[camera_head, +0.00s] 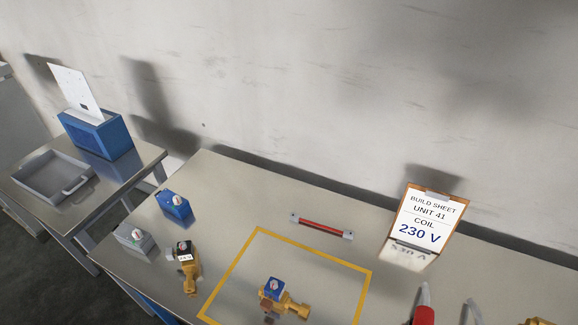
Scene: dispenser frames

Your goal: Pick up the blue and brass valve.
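A valve with a blue top (273,287) and a brass body (294,306) sits inside a yellow outlined square on the table, near the bottom middle of the head view. A second valve, with a black top and brass body (190,276), stands to its left, outside the square. Neither of my grippers shows in the head view. Nothing is seen touching the blue and brass valve.
A blue block (174,207) and a grey block (134,239) stand at the table's left. A red bar (322,226) lies behind the square. A build sheet reading 230 V (423,223) stands at right.

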